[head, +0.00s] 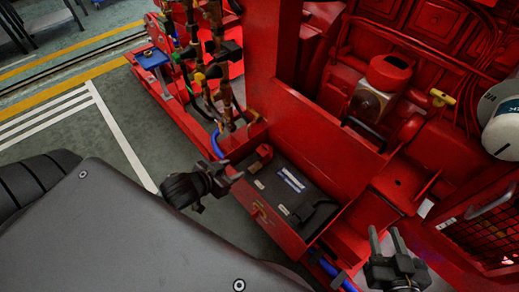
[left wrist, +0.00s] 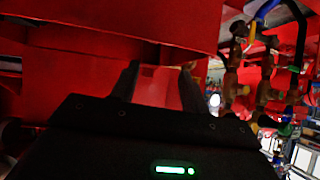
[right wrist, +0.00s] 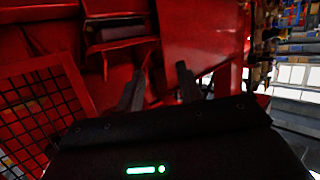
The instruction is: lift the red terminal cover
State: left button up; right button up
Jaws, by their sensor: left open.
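The red terminal cover (head: 264,153) sits at the far left corner of a dark battery (head: 285,188). The battery stands inside a red tray (head: 262,213) on the red machine. My left gripper (head: 231,171) is open and empty, just left of the cover and apart from it. In the left wrist view its two fingers (left wrist: 157,75) stand apart before red surfaces; I cannot make out the cover there. My right gripper (head: 384,233) is open and empty, right of the battery tray near the machine's lower edge. Its spread fingers (right wrist: 160,78) show in the right wrist view.
A black cover-like part (head: 313,213) lies at the battery's near right end. A red upright panel (head: 277,50) rises behind the tray. Brass pipes and valves (head: 228,100) stand behind my left gripper. A mesh guard (head: 492,225) is at right. Green floor is open at left.

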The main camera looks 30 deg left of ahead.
aim_at(264, 147)
pick_arm(q)
jog(key=w+r+t+h, duration=0.1)
jog(key=w+r+m+h, duration=0.1)
jog(key=r, duration=0.1)
jog(key=shift+w+d+r+t, duration=0.1)
jog(key=shift+w+r+t, duration=0.05)
jog(key=shift+w+t, duration=0.25)
jog(key=b+x, duration=0.2)
jog(key=x, duration=0.7)
jog(key=shift+d+b, duration=0.15)
jog(key=shift+b, duration=0.2)
jog(key=shift+x, duration=0.8)
pick_arm(e)
notch_tip(264, 147, up, 14)
jog(key=s+a+n+t+y, duration=0.1)
jog(key=a+t+y, duration=0.1)
jog(key=t+y, duration=0.4)
jog(key=shift+s+f+t, duration=0.2)
jog(key=shift+s+t, duration=0.1)
jog(key=shift+t, duration=0.8)
pick_arm(q)
jog(key=shift+c, duration=0.2)
pick_arm(e)
jog(key=shift+a, duration=0.1)
